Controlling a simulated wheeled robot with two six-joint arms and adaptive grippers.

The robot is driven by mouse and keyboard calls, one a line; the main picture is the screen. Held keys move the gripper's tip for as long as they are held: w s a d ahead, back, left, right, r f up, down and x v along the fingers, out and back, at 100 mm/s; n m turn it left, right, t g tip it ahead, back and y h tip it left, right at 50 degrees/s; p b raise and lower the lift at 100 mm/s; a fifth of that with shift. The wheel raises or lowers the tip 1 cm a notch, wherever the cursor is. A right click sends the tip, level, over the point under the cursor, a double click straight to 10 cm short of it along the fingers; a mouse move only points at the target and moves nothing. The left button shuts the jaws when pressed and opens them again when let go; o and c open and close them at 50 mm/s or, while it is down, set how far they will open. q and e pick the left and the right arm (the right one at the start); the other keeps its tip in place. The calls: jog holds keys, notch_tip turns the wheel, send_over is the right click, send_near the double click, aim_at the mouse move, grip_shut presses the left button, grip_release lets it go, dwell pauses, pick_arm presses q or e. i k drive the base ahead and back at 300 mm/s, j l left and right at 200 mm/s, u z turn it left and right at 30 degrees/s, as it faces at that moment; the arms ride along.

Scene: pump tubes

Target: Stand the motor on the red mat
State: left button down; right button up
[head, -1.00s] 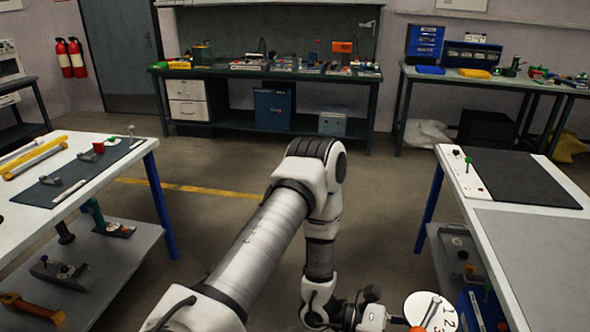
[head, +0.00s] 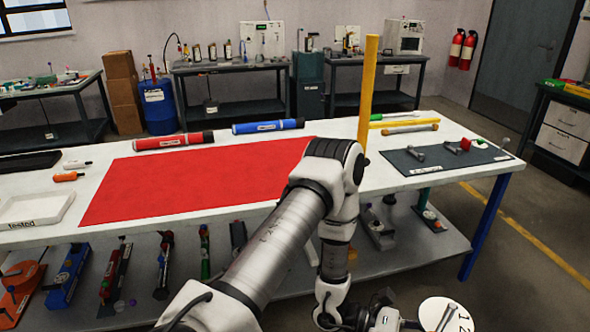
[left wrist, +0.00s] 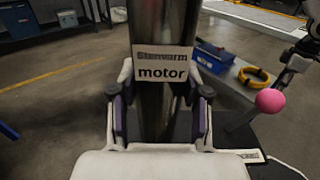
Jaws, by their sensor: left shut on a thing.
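The motor (left wrist: 163,72) is a dark, shiny metal cylinder with a white label reading "Stenvarm motor". In the left wrist view it stands lengthwise between the fingers of my left gripper (left wrist: 160,118), which is shut on it. Its ends are not clear to see. In the head view my left arm reaches down to the bottom edge, and I cannot make out the motor there. The red mat (head: 200,180) lies flat and bare on the white table, left of my arm, which covers its right edge. My right gripper is not in view.
Red (head: 173,141) and blue (head: 268,126) tubes lie behind the mat. A white "tested" tray (head: 35,209) sits left. A yellow post (head: 369,90) rises behind my arm; a dark mat (head: 445,160) with small parts lies right. A white numbered disc (head: 446,312) is at the bottom.

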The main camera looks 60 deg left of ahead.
aim_at(214, 183)
jog(key=i+u, duration=0.1)
jog(key=u, duration=0.4)
jog(key=i+u, duration=0.1)
jog(key=u, duration=0.4)
jog(key=i+u, duration=0.1)
jog(key=u, duration=0.4)
jog(key=i+u, duration=0.1)
jog(key=u, duration=0.4)
jog(key=l+u, duration=0.15)
jog(key=u, duration=0.35)
jog(key=i, duration=0.05)
